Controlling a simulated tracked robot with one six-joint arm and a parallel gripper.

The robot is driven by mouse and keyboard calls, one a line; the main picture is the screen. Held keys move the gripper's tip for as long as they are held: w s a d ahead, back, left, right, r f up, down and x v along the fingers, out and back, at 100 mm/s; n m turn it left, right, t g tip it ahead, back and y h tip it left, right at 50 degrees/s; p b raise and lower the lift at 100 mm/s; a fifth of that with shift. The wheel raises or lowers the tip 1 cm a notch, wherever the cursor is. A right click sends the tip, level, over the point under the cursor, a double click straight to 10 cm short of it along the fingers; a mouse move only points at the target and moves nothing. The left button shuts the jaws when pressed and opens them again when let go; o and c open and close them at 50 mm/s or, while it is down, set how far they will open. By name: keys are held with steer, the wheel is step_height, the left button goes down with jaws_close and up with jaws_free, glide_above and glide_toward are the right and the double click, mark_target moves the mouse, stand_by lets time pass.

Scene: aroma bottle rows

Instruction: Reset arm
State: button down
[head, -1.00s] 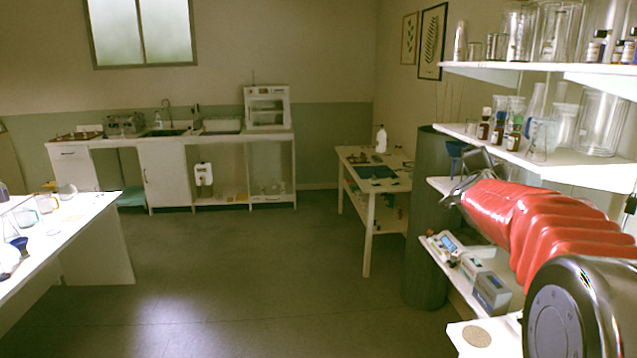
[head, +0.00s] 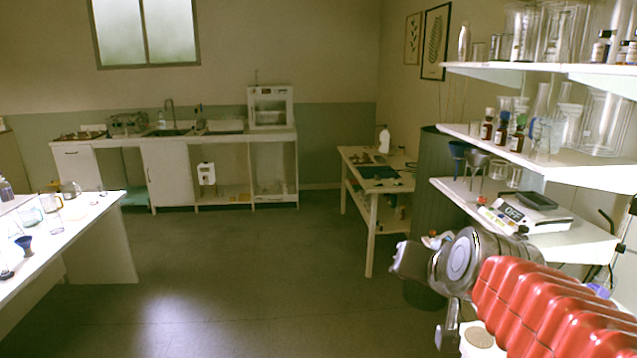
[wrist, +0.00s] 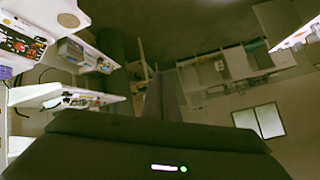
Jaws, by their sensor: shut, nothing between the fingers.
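My gripper (wrist: 163,80) shows in the wrist view as two dark fingers side by side, closed together with nothing between them. They point out over the open floor, and the view is rolled over. In the head view my arm, in a red sleeve, comes in from the lower right. Its grey metal wrist end (head: 405,258) is in front of the right-hand shelves, over the floor and clear of the shelf edges. The fingertips are hard to make out there.
The right shelves (head: 560,170) carry glassware, small brown bottles and a scale (head: 513,213) close to my arm. A small wooden table (head: 368,204) stands beyond. A white table (head: 100,225) with glassware is at left. The middle floor (head: 250,265) is free.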

steer(key=s+f+n+g, duration=0.2)
steer(key=s+f, duration=0.3)
steer(key=s, duration=0.4)
steer(key=s+f+n+g, duration=0.2)
steer(key=s+f, duration=0.4)
steer(key=s, duration=0.4)
steer(key=shift+s+a+f+g+h, duration=0.15)
steer(key=shift+a+f+g+h, duration=0.15)
steer(key=shift+a+g+h, duration=0.15)
steer(key=shift+d, duration=0.1)
